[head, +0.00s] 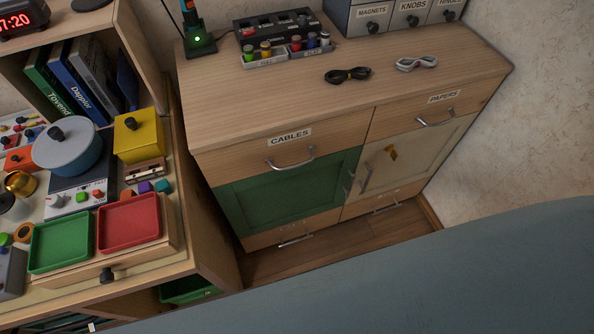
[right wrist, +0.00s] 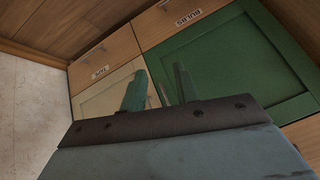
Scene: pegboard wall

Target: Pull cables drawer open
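The cables drawer (head: 240,160) is a wooden drawer front at the top left of the cabinet, with a white "CABLES" label (head: 289,137) and a curved metal handle (head: 291,163). It looks shut, flush with the cabinet. My right gripper (right wrist: 160,82) shows in the right wrist view with its two fingers apart and nothing between them. That view faces the cabinet's green and cream doors and lower drawers, upside down; the cables drawer cannot be made out there. My left gripper is not in view.
The green door (head: 285,195) is below the cables drawer; the papers drawer (head: 468,102) is to its right. Black (head: 347,75) and white (head: 416,63) cable bundles lie on the cabinet top. A cluttered desk with a red tray (head: 128,222) stands left. Some floor (head: 340,240) is bare in front.

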